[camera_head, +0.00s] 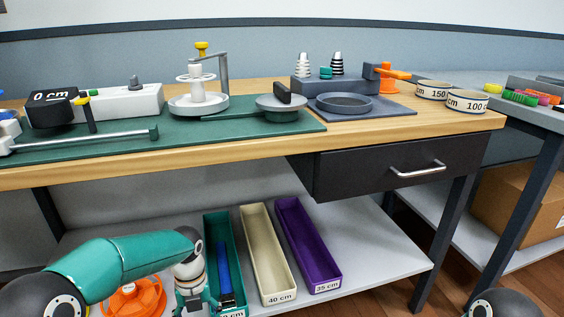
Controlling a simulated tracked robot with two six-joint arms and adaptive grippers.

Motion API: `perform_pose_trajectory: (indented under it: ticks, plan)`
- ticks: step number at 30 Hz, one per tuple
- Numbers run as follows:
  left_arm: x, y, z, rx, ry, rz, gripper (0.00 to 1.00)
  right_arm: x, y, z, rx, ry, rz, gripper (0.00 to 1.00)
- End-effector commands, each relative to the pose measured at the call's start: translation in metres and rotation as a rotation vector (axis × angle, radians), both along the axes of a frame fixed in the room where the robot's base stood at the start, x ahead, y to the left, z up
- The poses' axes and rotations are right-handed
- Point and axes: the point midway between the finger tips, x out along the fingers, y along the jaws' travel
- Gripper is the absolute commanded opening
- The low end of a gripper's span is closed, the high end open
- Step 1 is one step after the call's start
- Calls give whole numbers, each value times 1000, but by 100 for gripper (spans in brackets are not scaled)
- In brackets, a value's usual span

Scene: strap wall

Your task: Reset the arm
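My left arm comes in from the lower left, with a teal link reaching right and the wrist bent down. My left gripper (196,303) points down at the bottom edge, in front of the lower shelf and just left of the teal bin (239,270). Its fingertips are cut off by the frame, so its opening and anything between the fingers cannot be told. A blue strip (223,268) lies in the teal bin, right of the gripper. Only a dark round joint of my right arm shows in the bottom right corner; the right gripper is out of view.
A cream bin (267,258) and a purple bin (308,248) stand on the shelf. An orange reel (134,299) is near my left arm. The wooden bench (240,146) above carries a green mat (300,124) with fixtures, and a drawer (400,166) hangs below.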

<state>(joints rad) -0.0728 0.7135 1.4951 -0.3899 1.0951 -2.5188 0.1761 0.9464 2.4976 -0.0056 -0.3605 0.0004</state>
Motion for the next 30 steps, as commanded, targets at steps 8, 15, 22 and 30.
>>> perform_pose_trajectory:
  ticks: [8,15,22,30]
  plan:
    - [-61,1,-57,-37,175,61,75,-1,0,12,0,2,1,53]
    - [-142,-24,-121,-72,307,488,75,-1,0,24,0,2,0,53]
    - [-219,-59,-158,-16,412,1225,75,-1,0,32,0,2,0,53]
    - [-258,-79,-170,84,454,2098,75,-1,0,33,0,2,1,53]
